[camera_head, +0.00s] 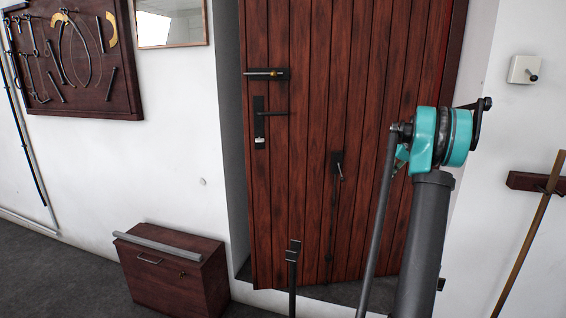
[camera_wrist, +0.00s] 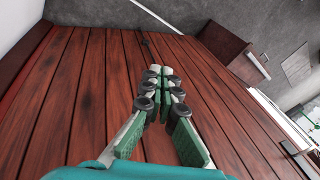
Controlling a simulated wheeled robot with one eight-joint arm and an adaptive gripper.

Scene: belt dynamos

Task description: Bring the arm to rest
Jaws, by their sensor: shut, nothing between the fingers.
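My gripper (camera_wrist: 160,75) shows in the wrist view with its green-padded fingers converging and the tips together. It is shut and empty. The dark red plank door (camera_wrist: 85,100) fills much of that view around and behind the fingers, and I see no contact with it. In the head view my arm (camera_head: 440,140), with its teal joint and dark grey tubes, rises at the right in front of the door (camera_head: 305,130). The gripper cannot be made out in the head view.
The door has a bolt (camera_head: 265,74) and a black lever handle (camera_head: 272,113). A wooden box (camera_head: 175,275) with a grey bar stands on the floor at lower left. A tool board (camera_head: 75,60) hangs upper left. A wooden pole (camera_head: 530,235) leans at right, below a wall switch (camera_head: 524,69).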

